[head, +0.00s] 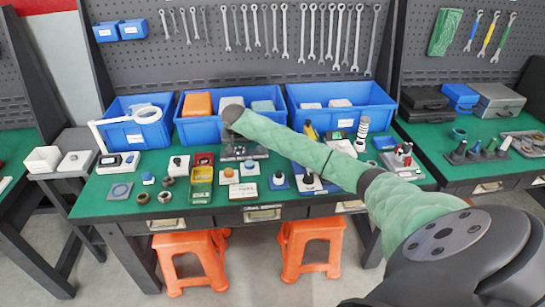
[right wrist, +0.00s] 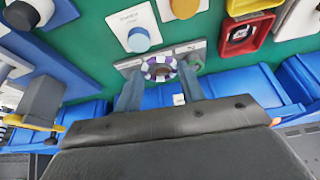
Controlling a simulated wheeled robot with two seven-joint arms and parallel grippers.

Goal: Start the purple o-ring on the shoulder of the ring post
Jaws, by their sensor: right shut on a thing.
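My right gripper (right wrist: 160,76) points down over a grey plate (right wrist: 124,65). Its two fingers are on either side of a ring with purple and white bands (right wrist: 147,76), which I take as the purple o-ring, and they are shut on it. A dark round centre shows inside the ring. I cannot tell if this is the post's top, or whether the ring touches the post. In the head view the grey plate (head: 262,155) lies below the end of my right arm, which hides the ring and most of the gripper. My left gripper is not in view.
Beside the plate stand a box with a blue knob (right wrist: 139,39), a box with an orange knob (right wrist: 184,7) and a red box (right wrist: 240,35). Blue bins (head: 195,133) stand behind. A yellow tray (head: 201,188) is near the front edge.

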